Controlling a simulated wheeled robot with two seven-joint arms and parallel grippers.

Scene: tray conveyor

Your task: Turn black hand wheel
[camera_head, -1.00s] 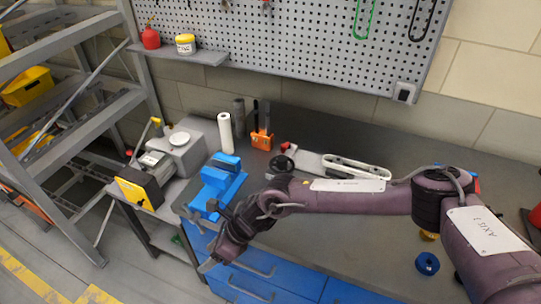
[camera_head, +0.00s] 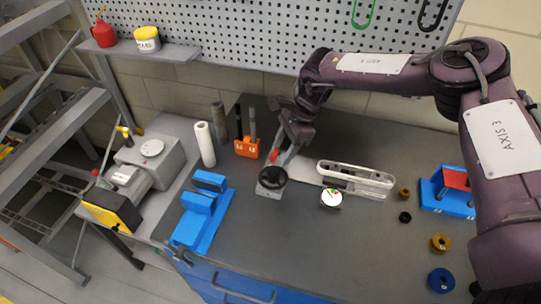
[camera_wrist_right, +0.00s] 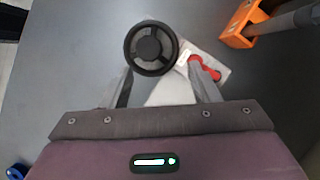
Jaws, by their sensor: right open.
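The black hand wheel (camera_head: 272,177) sits at the left end of a small conveyor unit (camera_head: 355,175) on the grey workbench. In the right wrist view, the hand wheel (camera_wrist_right: 151,48) is a round black rim with spokes and a centre hub. My right gripper (camera_head: 280,157) is just behind and above the wheel in the head view. In the wrist view, my right gripper (camera_wrist_right: 160,68) is open, with its fingers spread toward the near left and right sides of the rim. I cannot tell whether they touch it. My left gripper is not in view.
A red knob (camera_wrist_right: 206,70) is beside the right finger. An orange block (camera_head: 247,148) holding tools stands left of the gripper. A blue fixture (camera_head: 204,213) stands left of the wheel. A white gauge (camera_head: 331,198) is at right. The front middle of the bench is clear.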

